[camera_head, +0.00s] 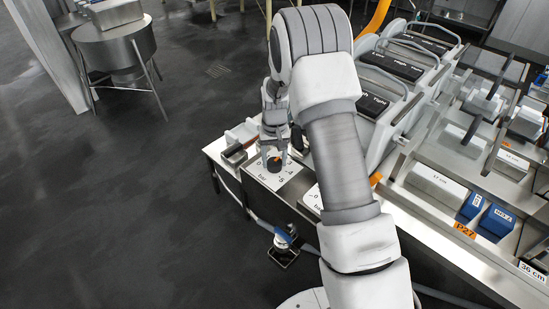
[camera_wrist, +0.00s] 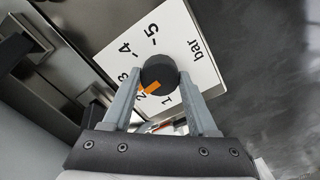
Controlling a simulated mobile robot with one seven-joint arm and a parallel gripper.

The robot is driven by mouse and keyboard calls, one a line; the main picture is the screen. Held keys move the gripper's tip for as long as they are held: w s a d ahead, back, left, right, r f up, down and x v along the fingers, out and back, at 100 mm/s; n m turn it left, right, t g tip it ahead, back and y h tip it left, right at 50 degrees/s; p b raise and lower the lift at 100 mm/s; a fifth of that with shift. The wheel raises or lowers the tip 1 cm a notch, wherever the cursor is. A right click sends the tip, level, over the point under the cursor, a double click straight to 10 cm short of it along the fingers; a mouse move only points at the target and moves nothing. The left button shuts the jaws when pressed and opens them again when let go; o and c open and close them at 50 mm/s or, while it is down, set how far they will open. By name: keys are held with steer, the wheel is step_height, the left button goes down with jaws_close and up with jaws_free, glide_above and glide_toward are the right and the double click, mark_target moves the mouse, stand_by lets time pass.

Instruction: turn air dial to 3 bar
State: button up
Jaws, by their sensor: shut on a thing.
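The air dial is a round black knob with an orange pointer on a white plate. The knob (camera_wrist: 160,68) sits between the two grey fingers of my gripper (camera_wrist: 161,76), which is shut on it. The orange pointer (camera_wrist: 150,87) points at about the 2 mark. The plate (camera_wrist: 178,30) carries the figures 1 to 5 and the word "bar" in the wrist view. In the head view the plate (camera_head: 263,178) lies at the left end of the bench, with the knob (camera_head: 274,163) under my gripper (camera_head: 274,150).
A second "bar" plate (camera_head: 313,200) lies nearby, partly hidden by my arm. Press units with dark labelled tops (camera_head: 392,65) stand behind to the right. White and blue blocks (camera_head: 495,222) lie on the right bench. Open floor (camera_head: 100,200) is at the left.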

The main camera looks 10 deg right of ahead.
mark_target(275, 161)
steer(key=m+p, duration=0.1)
steer(key=m, duration=0.4)
steer(key=shift+m, duration=0.4)
stand_by(0.3)
steer(key=o, duration=1.4)
step_height(275, 161, up, 18)
steer(key=p, duration=0.3)
steer(key=shift+f, duration=0.25)
